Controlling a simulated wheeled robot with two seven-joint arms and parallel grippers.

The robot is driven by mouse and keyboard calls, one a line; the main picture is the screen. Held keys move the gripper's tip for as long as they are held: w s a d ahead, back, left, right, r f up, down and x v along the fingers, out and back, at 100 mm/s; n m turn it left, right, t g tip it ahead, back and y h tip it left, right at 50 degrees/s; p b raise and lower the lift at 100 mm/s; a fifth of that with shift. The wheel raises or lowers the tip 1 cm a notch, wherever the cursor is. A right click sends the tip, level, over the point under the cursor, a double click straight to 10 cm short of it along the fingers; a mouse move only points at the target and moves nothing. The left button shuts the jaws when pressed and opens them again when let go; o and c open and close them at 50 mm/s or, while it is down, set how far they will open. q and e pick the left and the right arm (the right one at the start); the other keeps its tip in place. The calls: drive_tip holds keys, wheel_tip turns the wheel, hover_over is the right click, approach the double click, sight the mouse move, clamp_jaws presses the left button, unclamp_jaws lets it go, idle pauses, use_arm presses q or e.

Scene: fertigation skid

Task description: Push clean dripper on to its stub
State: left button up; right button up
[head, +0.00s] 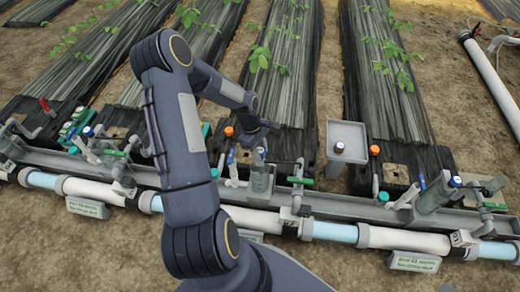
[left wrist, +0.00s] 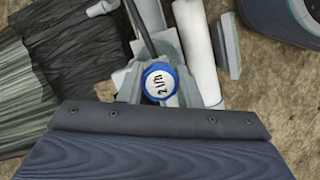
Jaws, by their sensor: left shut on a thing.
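A round dripper with a blue rim and a white face marked "2 l/h" (left wrist: 160,82) shows in the left wrist view, between the grey fingers. It appears as a small blue-and-white top at the gripper in the head view (head: 260,151). The left gripper is shut on this dripper. Its underside and any stub below it are hidden, so I cannot tell whether they touch. My right gripper is not in view.
Orange-topped parts stand nearby (head: 229,131) (head: 374,150). White and blue pipe (head: 335,231) runs along the front. Planted beds lie behind.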

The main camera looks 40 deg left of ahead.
use_arm(q)
drive_tip(key=shift+f, duration=0.2)
drive_tip(key=shift+f+b, duration=0.3)
drive_tip(key=shift+f+b, duration=0.3)
drive_tip(key=shift+f, duration=0.35)
idle(1.2)
drive_tip(key=o, duration=1)
wheel_tip(320, 180, up, 9)
drive_tip(key=p, duration=0.7)
